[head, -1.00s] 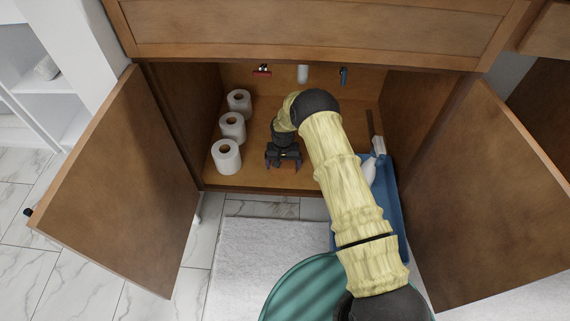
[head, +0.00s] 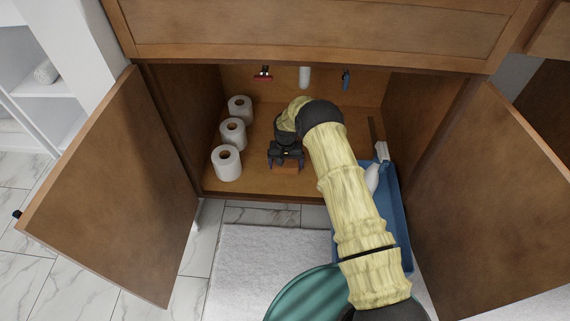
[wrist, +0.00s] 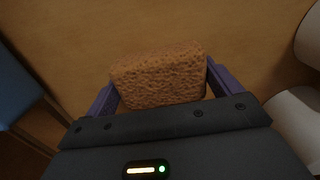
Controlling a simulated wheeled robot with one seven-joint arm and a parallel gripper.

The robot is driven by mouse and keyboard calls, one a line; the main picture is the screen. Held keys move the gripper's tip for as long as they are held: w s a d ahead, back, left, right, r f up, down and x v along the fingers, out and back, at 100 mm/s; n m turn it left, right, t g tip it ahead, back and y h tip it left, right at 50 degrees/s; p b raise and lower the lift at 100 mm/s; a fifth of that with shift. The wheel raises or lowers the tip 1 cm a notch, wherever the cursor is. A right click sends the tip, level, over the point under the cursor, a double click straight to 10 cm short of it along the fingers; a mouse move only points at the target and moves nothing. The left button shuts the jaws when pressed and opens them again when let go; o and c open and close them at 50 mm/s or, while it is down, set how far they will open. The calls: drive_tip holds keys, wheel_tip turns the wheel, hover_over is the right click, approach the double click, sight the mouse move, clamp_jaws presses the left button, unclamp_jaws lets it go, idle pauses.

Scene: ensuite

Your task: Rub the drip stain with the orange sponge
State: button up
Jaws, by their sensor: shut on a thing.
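My gripper (head: 286,163) is inside the open cabinet, low over its floor. The orange sponge (wrist: 160,76) sits between the two fingers in the wrist view, and the gripper is shut on it. In the head view, the sponge (head: 287,168) shows as a brownish block just below the gripper. I cannot tell whether it touches the cabinet floor (head: 248,184). I see no drip stain in either view; it may be hidden by my arm or the sponge.
Several toilet paper rolls (head: 227,163) line the cabinet's left side. A blue tray (head: 397,225) with a white bottle (head: 372,178) is at right. Open doors flank me, left (head: 115,190) and right (head: 490,200). A white pipe (head: 304,77) and valves hang at the back.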

sight(295, 163)
drive_tip(key=shift+s+d+f+p, duration=0.15)
drive_tip(key=shift+d+p, duration=0.4)
drive_tip(key=shift+d, duration=1.15)
drive_tip(key=shift+d, duration=0.1)
drive_tip(key=shift+d+p, duration=0.7)
drive_tip(key=shift+d, duration=1.05)
drive_tip(key=shift+d, duration=0.1)
